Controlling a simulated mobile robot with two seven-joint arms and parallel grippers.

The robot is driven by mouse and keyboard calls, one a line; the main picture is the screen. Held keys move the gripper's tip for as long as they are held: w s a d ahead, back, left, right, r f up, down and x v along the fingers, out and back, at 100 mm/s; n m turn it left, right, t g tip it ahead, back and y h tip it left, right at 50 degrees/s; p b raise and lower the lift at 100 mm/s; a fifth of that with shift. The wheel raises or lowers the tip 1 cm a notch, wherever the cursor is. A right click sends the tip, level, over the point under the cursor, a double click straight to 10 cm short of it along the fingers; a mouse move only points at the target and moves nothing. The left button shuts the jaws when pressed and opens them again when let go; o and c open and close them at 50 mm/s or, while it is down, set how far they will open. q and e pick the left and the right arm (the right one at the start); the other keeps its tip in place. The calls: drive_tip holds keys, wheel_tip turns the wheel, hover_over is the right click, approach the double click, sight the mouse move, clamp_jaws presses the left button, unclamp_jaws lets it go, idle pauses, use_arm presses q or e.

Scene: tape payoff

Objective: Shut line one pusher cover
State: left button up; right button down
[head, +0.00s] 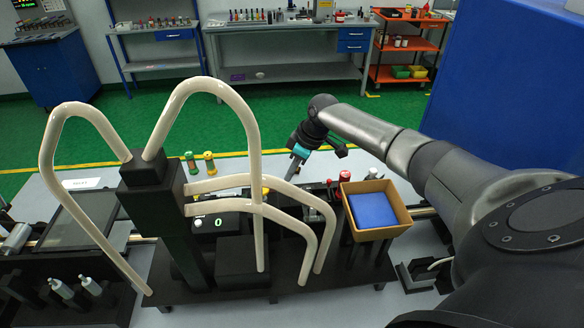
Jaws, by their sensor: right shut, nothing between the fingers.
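My right gripper (298,153) reaches in from the right, over the far side of the machine behind the cream tubes. It is shut with nothing held. The machine has a black post (175,225) with cream tubes and a counter box (212,225) showing 0. I cannot tell which part is the line one pusher cover or how it stands; tubes and my gripper hide that area. My left gripper is not in view.
An open tan box (404,212) with a blue pad (372,210) stands right of the tubes. A red-topped part (345,177) and green and yellow spools (209,162) stand nearby. A blue panel rises at the right; benches line the back.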

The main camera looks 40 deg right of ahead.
use_arm(q)
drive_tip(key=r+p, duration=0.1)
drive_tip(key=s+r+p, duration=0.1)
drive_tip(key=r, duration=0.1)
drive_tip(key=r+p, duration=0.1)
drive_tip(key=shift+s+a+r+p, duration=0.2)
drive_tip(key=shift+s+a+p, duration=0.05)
drive_tip(key=shift+p, duration=0.1)
use_arm(e)
drive_tip(key=v, duration=0.8)
drive_tip(key=shift+s, duration=0.2)
